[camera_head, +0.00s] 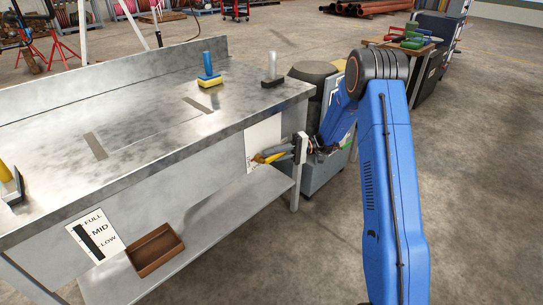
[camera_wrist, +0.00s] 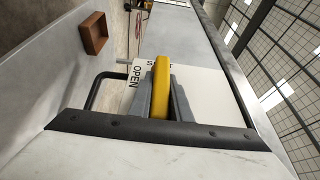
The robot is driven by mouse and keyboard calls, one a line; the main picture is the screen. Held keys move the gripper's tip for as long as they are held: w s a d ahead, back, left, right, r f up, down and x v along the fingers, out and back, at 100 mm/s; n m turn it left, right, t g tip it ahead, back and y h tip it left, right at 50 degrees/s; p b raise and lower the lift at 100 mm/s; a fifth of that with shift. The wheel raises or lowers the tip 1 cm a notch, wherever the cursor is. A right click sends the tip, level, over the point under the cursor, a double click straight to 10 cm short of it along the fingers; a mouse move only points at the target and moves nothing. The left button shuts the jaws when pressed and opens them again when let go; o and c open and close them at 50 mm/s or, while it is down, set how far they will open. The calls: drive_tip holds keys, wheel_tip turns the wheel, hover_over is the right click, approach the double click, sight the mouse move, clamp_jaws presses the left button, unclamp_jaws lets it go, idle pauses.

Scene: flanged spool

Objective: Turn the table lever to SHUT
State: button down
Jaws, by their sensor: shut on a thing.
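The yellow table lever (camera_head: 260,159) sticks out from a white label plate (camera_head: 263,135) on the table's front face, near its right corner. My gripper (camera_head: 275,156) is at the lever. In the wrist view the lever (camera_wrist: 161,88) lies between the two grey fingers of my gripper (camera_wrist: 161,98), which are shut on it. The word OPEN (camera_wrist: 137,75) shows on the plate left of the lever. Another word beside it is mostly hidden by the lever and fingers.
A metal workbench (camera_head: 150,125) carries a blue-handled yellow block (camera_head: 209,72) and a grey-handled one (camera_head: 272,70). A FULL/MID/LOW gauge label (camera_head: 94,236) is on its front. A brown box (camera_head: 155,250) sits on the lower shelf. Open floor (camera_head: 470,200) lies to the right.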

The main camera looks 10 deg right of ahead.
drive_tip(key=c, duration=1.6)
unclamp_jaws()
drive_tip(key=shift+c, duration=0.2)
drive_tip(key=shift+d, duration=0.1)
drive_tip(key=v, duration=1.7)
drive_tip(key=shift+w+d, duration=0.1)
drive_tip(key=shift+w, duration=0.05)
drive_tip(key=shift+r, duration=0.1)
